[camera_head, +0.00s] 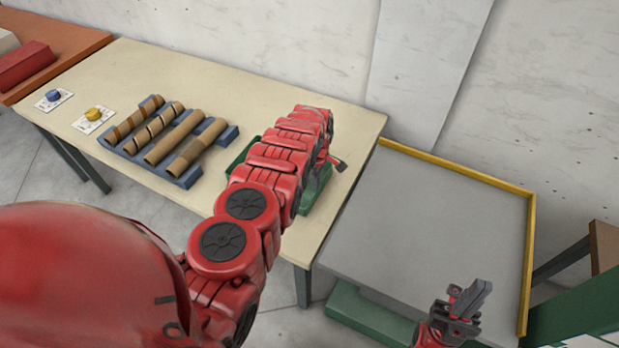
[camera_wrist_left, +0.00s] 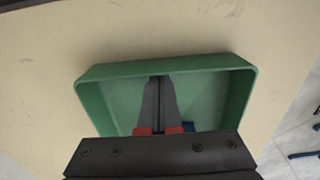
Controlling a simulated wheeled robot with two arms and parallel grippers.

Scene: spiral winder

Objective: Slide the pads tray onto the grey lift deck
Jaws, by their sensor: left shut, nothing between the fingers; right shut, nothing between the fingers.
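The green tray (camera_head: 322,197) stands on the beige table near its right end. My left arm hides most of it in the head view. In the left wrist view the tray (camera_wrist_left: 92,100) shows its far wall and both side walls. My left gripper (camera_wrist_left: 160,80) is shut, with its fingers over the tray's inside, tips near the far wall; contact is unclear. A small blue patch shows beside the fingers. The grey lift deck (camera_head: 425,215) lies right of the table, bare where visible. My right gripper (camera_head: 472,298) is shut and empty over the deck's near right part.
The beige table (camera_head: 240,90) also holds a blue rack (camera_head: 222,138) with several brown tubes, plus a blue knob (camera_head: 53,95) and a yellow knob (camera_head: 94,114). A yellow lip (camera_head: 528,260) edges the deck's back and right sides. A wall stands behind.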

